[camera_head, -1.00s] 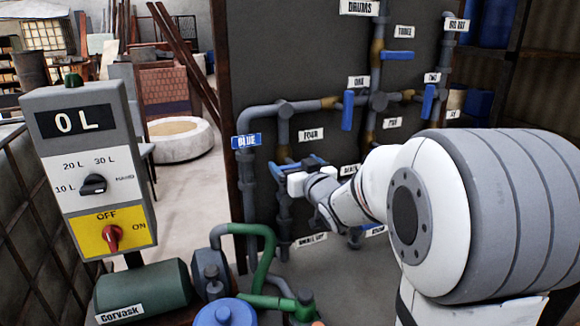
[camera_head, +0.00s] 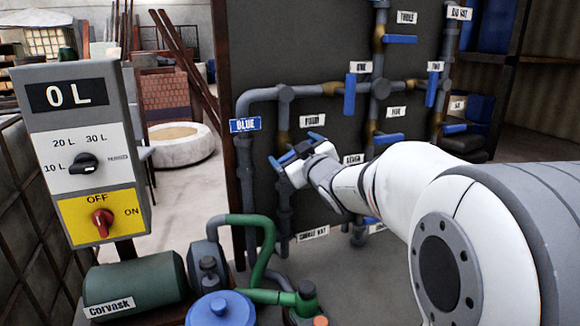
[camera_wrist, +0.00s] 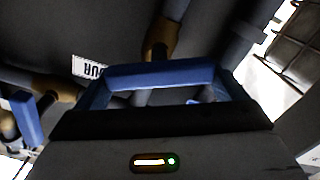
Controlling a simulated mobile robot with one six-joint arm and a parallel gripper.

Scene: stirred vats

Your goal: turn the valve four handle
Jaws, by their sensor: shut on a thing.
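The valve four handle (camera_head: 299,148) is a blue bar on the pipe below the FOUR label (camera_head: 313,118). In the head view it is small and slants, right end higher, partly covered by my gripper (camera_head: 297,151). In the wrist view the handle (camera_wrist: 160,76) crosses the middle as a blue bar between the two fingers of my gripper (camera_wrist: 162,70). The gripper is shut on it. The valve body is mostly hidden; a brownish pipe joint (camera_wrist: 162,38) shows behind the bar.
Other blue valve handles hang nearby, such as valve one's (camera_head: 349,95) and valve three's (camera_head: 400,39). A control box (camera_head: 85,150) reading 0 L stands left, its red switch at OFF. A green pump (camera_head: 135,283) and green pipes (camera_head: 262,250) lie below.

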